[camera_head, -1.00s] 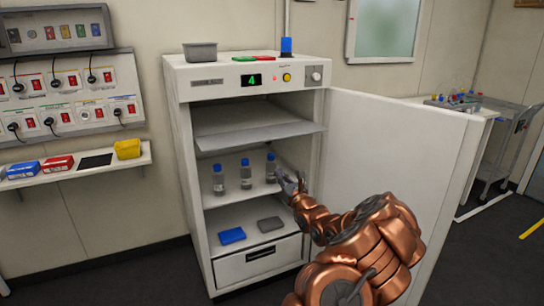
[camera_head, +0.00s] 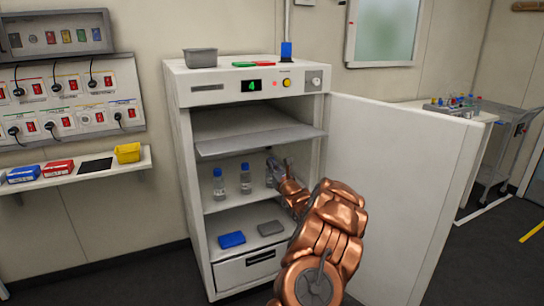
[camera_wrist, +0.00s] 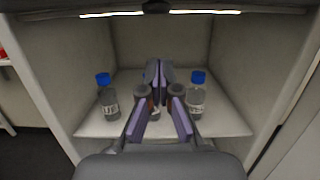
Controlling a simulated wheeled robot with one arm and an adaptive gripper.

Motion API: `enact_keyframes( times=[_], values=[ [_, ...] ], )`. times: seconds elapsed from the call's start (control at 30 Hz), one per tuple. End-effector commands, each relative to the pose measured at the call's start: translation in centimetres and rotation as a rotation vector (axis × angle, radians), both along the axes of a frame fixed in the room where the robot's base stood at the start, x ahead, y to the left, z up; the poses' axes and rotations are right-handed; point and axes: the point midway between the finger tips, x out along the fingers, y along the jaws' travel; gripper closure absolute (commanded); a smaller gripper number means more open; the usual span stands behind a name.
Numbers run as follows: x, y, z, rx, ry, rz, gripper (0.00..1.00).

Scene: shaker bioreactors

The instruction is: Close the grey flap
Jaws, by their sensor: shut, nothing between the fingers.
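The grey flap (camera_head: 262,139) is a flat panel at the front of the upper compartment of the open white cabinet (camera_head: 190,190). It sticks out forward, nearly level and tilted slightly down. My gripper (camera_head: 271,160) is just below the flap's front edge, right of its middle, in front of the bottle shelf. In the wrist view my gripper (camera_wrist: 158,72) points into the bottle compartment with its fingertips together and nothing held. I cannot tell whether it touches the flap.
Bottles with blue caps (camera_head: 219,184) stand on the shelf behind my gripper; the right one is partly hidden by it. A blue box (camera_head: 231,240) and a grey box (camera_head: 270,228) lie lower. The open cabinet door (camera_head: 400,180) stands right of my arm.

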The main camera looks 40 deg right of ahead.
Motion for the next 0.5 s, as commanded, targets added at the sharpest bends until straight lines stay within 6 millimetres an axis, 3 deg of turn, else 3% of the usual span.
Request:
enact_keyframes(
  times=[0.2, 0.5],
  values=[
    [-0.2, -0.1, 2.6, -0.003, -0.004, -0.002, 1.00],
    [-0.1, -0.1, 3.7, -0.002, -0.003, -0.002, 1.00]
  ],
)
